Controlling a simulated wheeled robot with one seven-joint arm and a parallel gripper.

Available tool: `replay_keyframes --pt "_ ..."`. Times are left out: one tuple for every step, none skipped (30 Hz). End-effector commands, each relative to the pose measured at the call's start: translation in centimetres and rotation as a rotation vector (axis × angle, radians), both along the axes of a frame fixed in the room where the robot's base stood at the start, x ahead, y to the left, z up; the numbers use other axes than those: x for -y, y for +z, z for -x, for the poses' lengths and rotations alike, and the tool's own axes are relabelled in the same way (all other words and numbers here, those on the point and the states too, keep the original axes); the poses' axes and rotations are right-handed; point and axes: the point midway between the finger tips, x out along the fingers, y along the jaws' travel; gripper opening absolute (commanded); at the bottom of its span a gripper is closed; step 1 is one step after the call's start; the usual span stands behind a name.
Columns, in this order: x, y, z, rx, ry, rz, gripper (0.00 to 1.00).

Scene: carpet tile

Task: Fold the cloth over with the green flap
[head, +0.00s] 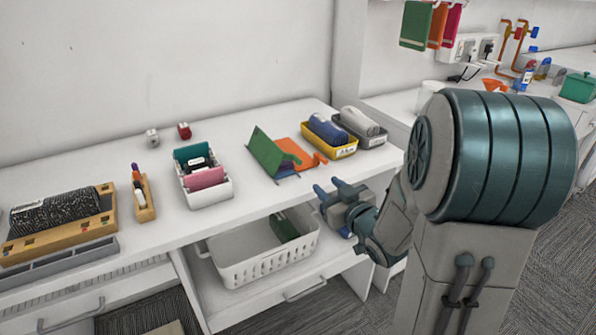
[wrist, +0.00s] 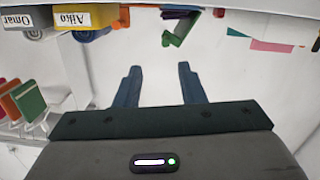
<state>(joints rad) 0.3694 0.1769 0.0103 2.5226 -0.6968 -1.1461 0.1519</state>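In the head view a green flap (head: 268,151) stands tilted up from the white table. An orange cloth part (head: 296,152) lies beside it to the right, with an orange curled piece at its right end. How the green and orange parts join is unclear. The wrist view, which looks upside down, shows a bent green shape (wrist: 180,28) near the top. My gripper (head: 335,192) is in front of the table's front edge, to the lower right of the cloth and apart from it. Its two blue fingers are spread with nothing between them, as the wrist view also shows (wrist: 159,78).
A yellow tray (head: 342,153) and a grey tray (head: 373,141) stand right of the cloth. A white box (head: 208,196) with teal and pink contents stands left. A white basket (head: 262,264) sits on the shelf below. Bare tabletop lies in front of the cloth.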

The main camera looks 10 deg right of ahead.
Motion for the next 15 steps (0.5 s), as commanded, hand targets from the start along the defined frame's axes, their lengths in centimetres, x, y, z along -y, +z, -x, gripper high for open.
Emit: replay_keyframes --pt "0.0 -0.7 0.0 0.019 0.014 -0.017 0.36" --pt "-0.1 -0.7 0.1 0.03 0.023 -0.023 0.36" --pt "-0.2 -0.7 0.1 0.042 0.032 -0.032 0.36" --pt "-0.2 -0.7 0.2 0.05 0.037 -0.036 0.36" --pt "-0.3 -0.7 0.1 0.054 0.041 -0.04 0.36" --pt "-0.4 -0.6 0.0 0.059 0.045 -0.044 0.36" --pt "-0.4 -0.6 -0.2 0.062 0.047 -0.044 0.36" --pt "-0.5 -0.5 -0.4 0.064 0.049 -0.045 0.36" --pt "-0.7 -0.5 -0.8 0.064 0.05 -0.045 0.36" --pt "-0.8 -0.4 -1.1 0.064 0.05 -0.044 0.36" --pt "-1.0 -0.4 -1.6 0.064 0.051 -0.044 0.36" --pt "-1.3 -0.4 -2.3 0.063 0.052 -0.044 0.36" --pt "-1.4 -0.4 -2.8 0.064 0.051 -0.044 0.36" --pt "-1.6 -0.4 -3.4 0.064 0.05 -0.044 0.36" --pt "-1.9 -0.4 -4.3 0.063 0.051 -0.044 0.36"
